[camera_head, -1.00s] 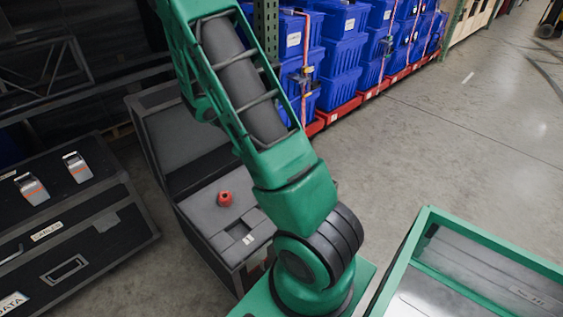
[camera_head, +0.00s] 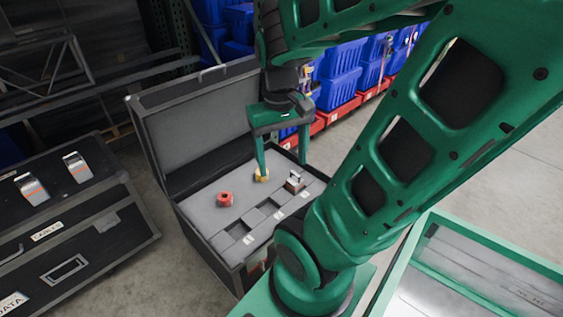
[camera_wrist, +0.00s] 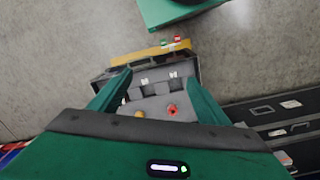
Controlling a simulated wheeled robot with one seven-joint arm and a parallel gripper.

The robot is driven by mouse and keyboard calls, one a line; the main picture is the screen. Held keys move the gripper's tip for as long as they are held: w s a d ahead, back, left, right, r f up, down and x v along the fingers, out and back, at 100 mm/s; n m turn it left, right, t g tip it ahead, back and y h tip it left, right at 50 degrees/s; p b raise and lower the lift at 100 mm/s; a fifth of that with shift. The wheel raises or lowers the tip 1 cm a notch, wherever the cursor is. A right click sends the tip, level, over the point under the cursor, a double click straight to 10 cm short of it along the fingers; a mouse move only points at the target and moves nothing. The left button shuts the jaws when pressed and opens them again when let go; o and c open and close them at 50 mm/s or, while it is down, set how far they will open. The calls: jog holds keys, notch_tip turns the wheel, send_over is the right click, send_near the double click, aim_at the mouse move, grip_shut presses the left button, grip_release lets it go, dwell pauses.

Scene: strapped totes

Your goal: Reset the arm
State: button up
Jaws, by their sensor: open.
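My gripper (camera_head: 282,168) hangs fingers down over the open black case with grey foam. Its two green fingers are spread apart and hold nothing; they also show spread in the wrist view (camera_wrist: 157,78). In the head view the left fingertip overlaps a small yellow piece (camera_head: 261,176); I cannot tell whether they touch. The yellow piece also shows in the wrist view (camera_wrist: 139,114). My arm's green links cross the right half of the head view.
The open case (camera_head: 202,124) holds a red piece (camera_head: 225,199) on the left and a metal piece (camera_head: 294,182) on the right. A closed black case (camera_head: 95,222) stands left. Blue totes (camera_head: 340,88) line the back. A green-framed table (camera_head: 415,235) is at lower right.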

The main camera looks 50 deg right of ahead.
jog(key=shift+s+a+r+m+t, duration=0.15)
jog(key=shift+s+a+r, duration=0.1)
jog(key=shift+s+a, duration=0.25)
jog(key=shift+s+a+r+m+t, duration=0.2)
jog(key=shift+s+a, duration=0.15)
jog(key=shift+s, duration=0.25)
jog(key=shift+w+f, duration=0.25)
jog(key=shift+w, duration=0.35)
